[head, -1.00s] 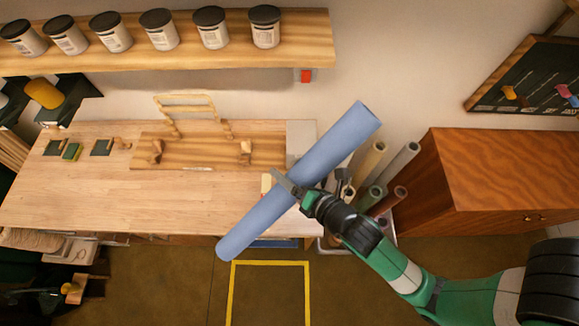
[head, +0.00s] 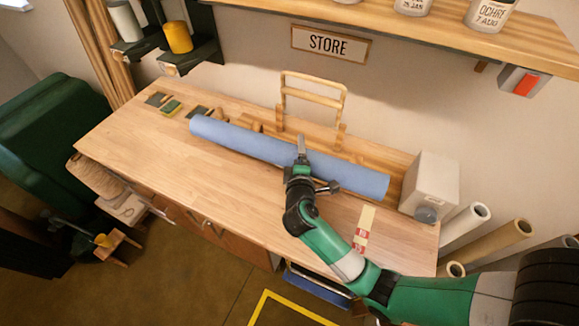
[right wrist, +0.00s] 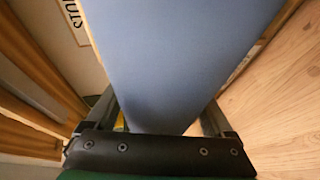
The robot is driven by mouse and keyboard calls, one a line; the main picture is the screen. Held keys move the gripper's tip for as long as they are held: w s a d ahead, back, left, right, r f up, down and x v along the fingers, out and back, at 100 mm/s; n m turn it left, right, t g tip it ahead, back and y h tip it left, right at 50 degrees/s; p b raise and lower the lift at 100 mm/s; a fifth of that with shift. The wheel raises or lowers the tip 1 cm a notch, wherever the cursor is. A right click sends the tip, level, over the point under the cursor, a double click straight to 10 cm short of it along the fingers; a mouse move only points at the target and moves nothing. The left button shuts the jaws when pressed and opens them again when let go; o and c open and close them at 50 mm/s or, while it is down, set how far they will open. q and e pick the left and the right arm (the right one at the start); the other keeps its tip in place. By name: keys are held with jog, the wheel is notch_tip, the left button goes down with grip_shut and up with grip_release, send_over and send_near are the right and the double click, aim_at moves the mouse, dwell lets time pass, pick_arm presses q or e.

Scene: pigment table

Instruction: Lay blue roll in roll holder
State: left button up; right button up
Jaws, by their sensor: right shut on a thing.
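The long blue roll (head: 240,138) lies crosswise over the back of the workbench in the head view. My right gripper (head: 301,158) is shut on it near its middle; in the right wrist view the roll (right wrist: 180,60) fills the space between the fingers. The wooden roll holder (head: 370,157) is at the back of the bench, mostly hidden behind and under the roll; one small wooden support (head: 250,124) shows behind the roll's left part. I cannot tell whether the roll touches the holder. My left gripper is not in view.
A wooden rack frame (head: 313,94) stands behind the roll. A white box (head: 430,183) is close to the roll's right end. Sponges (head: 172,106) lie near the left end. Upright rolls (head: 500,240) stand at the right.

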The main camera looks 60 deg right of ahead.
jog(key=shift+w, duration=0.1)
jog(key=shift+d, duration=0.1)
jog(key=shift+d+f, duration=0.25)
jog(key=shift+d, duration=0.1)
jog(key=d+f+b, duration=0.3)
jog(key=d, duration=0.1)
jog(key=d+f+b, duration=0.3)
jog(key=d, duration=0.2)
jog(key=w+d+f+b, duration=0.1)
jog(key=d+f+b, duration=0.3)
jog(key=shift+w+d, duration=0.1)
jog(key=shift+d, duration=0.05)
jog(key=shift+f+b, duration=0.35)
jog(key=shift+f, duration=0.05)
